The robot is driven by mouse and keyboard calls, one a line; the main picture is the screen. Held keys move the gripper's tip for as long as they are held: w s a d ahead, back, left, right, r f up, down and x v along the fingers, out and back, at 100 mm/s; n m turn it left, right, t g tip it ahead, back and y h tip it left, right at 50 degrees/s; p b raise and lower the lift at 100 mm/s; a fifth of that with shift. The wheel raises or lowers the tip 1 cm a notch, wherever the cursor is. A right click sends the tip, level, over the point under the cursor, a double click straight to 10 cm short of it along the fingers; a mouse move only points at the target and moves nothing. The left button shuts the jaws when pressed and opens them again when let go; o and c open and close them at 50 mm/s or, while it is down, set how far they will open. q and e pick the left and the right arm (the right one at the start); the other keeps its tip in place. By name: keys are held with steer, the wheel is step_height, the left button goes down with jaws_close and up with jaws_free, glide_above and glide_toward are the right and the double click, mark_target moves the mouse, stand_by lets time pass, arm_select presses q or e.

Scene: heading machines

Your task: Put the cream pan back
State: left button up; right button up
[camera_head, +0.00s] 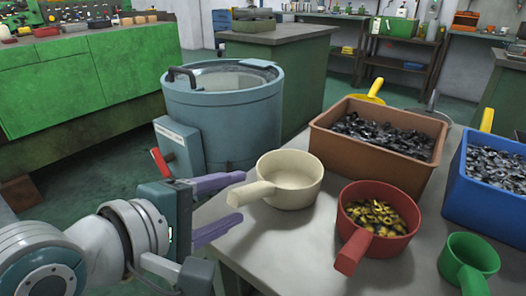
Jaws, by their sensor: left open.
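The cream pan (292,185) stands upright on the grey table near its left edge and looks empty. Its thick handle points left and down toward my left gripper. My left gripper (240,198) is open, with its two purple fingers at the table's left edge. The fingertips are close to the end of the pan's handle, one above and one below it in the picture. I cannot tell whether they touch it. My right gripper is not in view.
On the table (300,240), a red pan (372,205) with yellowish parts stands right of the cream pan. A brown bin (373,165) and a blue bin (490,195) of dark parts stand behind. A green pan (468,262) stands front right. A blue-grey drum (225,115) stands beyond the table.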

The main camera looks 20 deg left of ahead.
arm_select(q)
steer(key=s+a+m+g+y, duration=0.1)
steer(key=s+m+g, duration=0.3)
steer(key=s+m, duration=0.5)
steer(key=s+a+m+g+y+p, duration=0.1)
steer(key=s+a+m+g+y, duration=0.1)
steer(key=s+m+g, duration=0.3)
steer(key=s+m, duration=0.4)
steer(key=s, duration=0.2)
steer(key=shift+s+a+f+m+y, duration=0.2)
steer(key=shift+s+a+m+y, duration=0.1)
steer(key=shift+s+a, duration=0.1)
